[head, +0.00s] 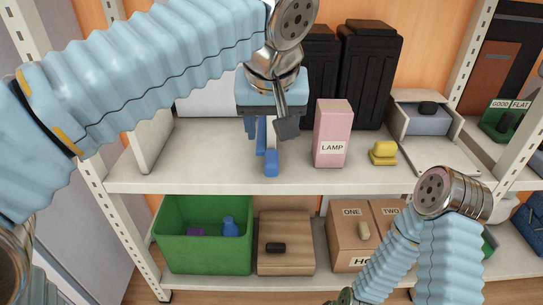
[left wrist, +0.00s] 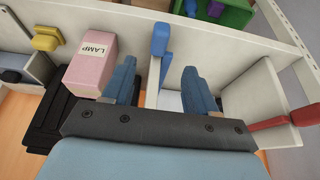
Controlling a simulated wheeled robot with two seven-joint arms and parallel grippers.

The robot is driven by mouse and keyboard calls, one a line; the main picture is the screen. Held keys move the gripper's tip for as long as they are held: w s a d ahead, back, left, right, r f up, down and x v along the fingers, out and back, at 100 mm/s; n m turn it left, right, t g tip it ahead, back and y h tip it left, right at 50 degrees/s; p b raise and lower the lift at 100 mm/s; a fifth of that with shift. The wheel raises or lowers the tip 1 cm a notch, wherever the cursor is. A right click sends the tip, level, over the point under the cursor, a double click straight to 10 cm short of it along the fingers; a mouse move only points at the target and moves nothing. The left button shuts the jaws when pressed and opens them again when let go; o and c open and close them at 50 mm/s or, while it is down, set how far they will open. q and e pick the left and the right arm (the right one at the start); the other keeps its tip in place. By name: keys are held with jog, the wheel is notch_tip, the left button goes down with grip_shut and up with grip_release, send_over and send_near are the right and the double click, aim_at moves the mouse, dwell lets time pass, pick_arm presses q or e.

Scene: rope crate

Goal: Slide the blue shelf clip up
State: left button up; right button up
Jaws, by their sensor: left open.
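The blue shelf clip (head: 271,166) is at the front edge of a thin pale upright divider, low down by the white shelf (head: 210,170). In the left wrist view, the clip (left wrist: 160,40) shows as a blue block with a second blue part behind it. My left gripper (head: 262,135) is above and behind the clip's front end, pointing down. It also shows in the left wrist view (left wrist: 158,68), open, with a finger on each side of the divider and clip, apart from the clip. My right arm shows at lower right, but its gripper is not in view.
A pink LAMP box (head: 333,135) stands close right of the clip, with a yellow piece (head: 383,152) further right. Black containers (head: 368,70) stand behind. A red-handled object (left wrist: 287,118) shows in the left wrist view. Below are a green crate (head: 205,255) and boxes.

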aim_at(271, 160)
pick_arm(q)
jog(key=b+x, duration=0.2)
jog(key=x, duration=0.9)
jog(key=shift+f, duration=0.3)
grip_shut()
